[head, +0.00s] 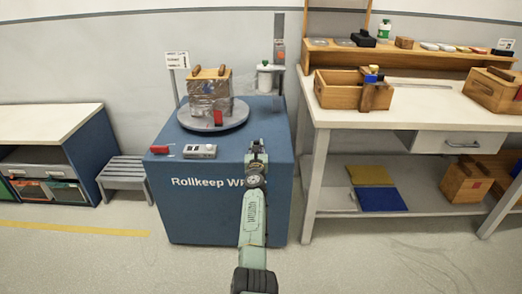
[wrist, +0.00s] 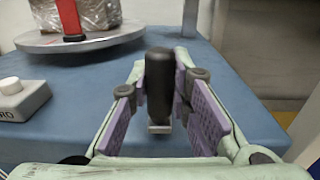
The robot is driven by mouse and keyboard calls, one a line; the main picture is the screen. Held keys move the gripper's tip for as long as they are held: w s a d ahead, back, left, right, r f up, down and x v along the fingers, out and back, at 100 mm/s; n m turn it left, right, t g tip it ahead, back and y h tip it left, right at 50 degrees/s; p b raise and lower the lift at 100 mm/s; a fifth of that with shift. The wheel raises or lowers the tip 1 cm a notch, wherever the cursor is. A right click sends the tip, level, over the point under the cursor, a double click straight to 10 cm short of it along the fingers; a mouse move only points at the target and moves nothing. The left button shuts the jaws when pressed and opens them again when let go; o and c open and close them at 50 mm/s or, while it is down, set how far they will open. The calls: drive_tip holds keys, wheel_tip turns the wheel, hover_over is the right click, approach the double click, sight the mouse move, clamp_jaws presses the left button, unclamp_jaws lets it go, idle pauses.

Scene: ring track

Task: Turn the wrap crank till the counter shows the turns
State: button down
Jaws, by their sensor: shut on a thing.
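My gripper (head: 257,150) is at the right front edge of the blue wrapping machine (head: 215,215). In the wrist view my gripper (wrist: 165,110) has its purple pads on either side of an upright black crank handle (wrist: 159,75) and is shut on it. The crank arm below is mostly hidden. A grey box with a white knob (head: 200,151), perhaps the counter, sits on the machine's front top; the knob also shows in the wrist view (wrist: 11,86). No count can be read. The round turntable (head: 185,122) carries a film-wrapped load (head: 207,99) with a red piece (head: 218,118) in front.
A small sign (head: 178,60) stands behind the turntable; its words are too small to read. A post (head: 279,50) and white roll (head: 264,80) stand at the back right. A workbench (head: 350,118) with wooden boxes is at right, a grey stool (head: 125,170) at left.

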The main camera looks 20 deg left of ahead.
drive_tip(key=shift+a+r, duration=0.1)
drive_tip(key=shift+r, duration=0.1)
idle(0.4)
drive_tip(key=c, duration=1.4)
unclamp_jaws()
drive_tip(key=shift+f+h, duration=0.15)
drive_tip(key=shift+h, duration=0.15)
drive_tip(key=shift+c, duration=0.2)
drive_tip(key=shift+d, duration=0.3)
